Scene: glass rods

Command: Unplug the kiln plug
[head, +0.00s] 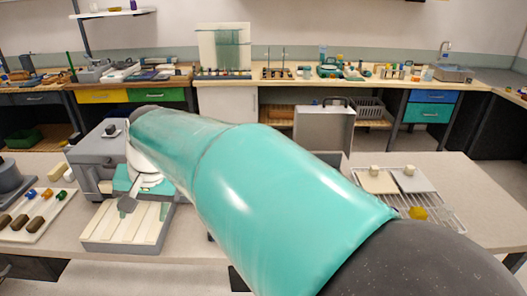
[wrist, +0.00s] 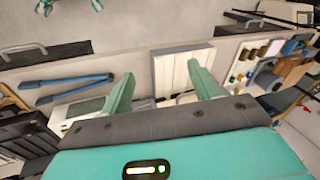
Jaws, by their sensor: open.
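I cannot make out the kiln plug, its cord or a socket in either view. A grey box-shaped unit (head: 98,150), possibly the kiln, stands on the left of the near bench, partly hidden by my arm. In the wrist view my gripper (wrist: 163,78) is open, its two pale green fingers spread with nothing held between them. In the head view my gripper (head: 127,200) is small and partly covered by my arm, above a slatted cream tray. That tray (wrist: 180,72) shows beyond and between the fingers in the wrist view.
A white tray of coloured pieces (head: 38,212) lies left of the slatted tray. A wire rack (head: 440,205) with two pale blocks is on the right. A blue long-handled tool (wrist: 75,82) lies left of the fingers. My arm hides the bench middle.

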